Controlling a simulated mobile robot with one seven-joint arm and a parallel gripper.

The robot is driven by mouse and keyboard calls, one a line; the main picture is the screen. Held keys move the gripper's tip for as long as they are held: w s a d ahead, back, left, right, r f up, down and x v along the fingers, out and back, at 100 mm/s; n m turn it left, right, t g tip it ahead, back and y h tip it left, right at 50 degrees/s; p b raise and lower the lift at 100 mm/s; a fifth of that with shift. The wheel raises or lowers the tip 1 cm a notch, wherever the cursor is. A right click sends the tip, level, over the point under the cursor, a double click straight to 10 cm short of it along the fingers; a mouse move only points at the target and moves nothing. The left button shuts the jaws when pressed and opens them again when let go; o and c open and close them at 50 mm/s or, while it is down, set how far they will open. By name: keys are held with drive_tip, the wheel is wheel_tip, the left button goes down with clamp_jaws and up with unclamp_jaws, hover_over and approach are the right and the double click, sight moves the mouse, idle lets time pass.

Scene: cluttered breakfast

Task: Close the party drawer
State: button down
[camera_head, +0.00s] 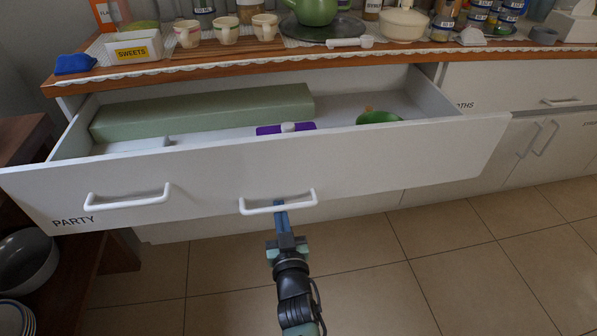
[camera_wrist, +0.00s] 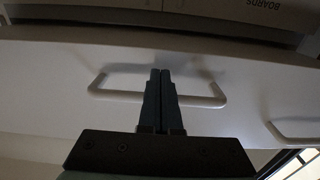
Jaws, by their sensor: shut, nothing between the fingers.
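The party drawer (camera_head: 370,158) is pulled well out from under the counter. Its white front carries the label PARTY at the lower left and two white bar handles, a left handle (camera_head: 127,201) and a right handle (camera_head: 278,203). My gripper (camera_head: 280,207) is shut and empty, with its fingertips at the middle of the right handle. In the wrist view, my gripper (camera_wrist: 160,72) overlaps the handle bar (camera_wrist: 205,101) in front of the drawer front (camera_wrist: 40,75). I cannot tell whether the fingers touch the handle or the front.
Inside the drawer lie a long green box (camera_head: 205,112), a purple item (camera_head: 270,129) and a green item (camera_head: 378,117). Cups, a teapot (camera_head: 315,10) and jars crowd the countertop. A wooden shelf with a grey bowl (camera_head: 25,262) stands at left. The tiled floor (camera_head: 400,260) is clear.

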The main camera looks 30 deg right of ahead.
drive_tip(key=shift+w, duration=0.25)
drive_tip(key=shift+w+d+b, duration=0.25)
drive_tip(key=shift+w+b, duration=0.2)
drive_tip(key=shift+w, duration=0.3)
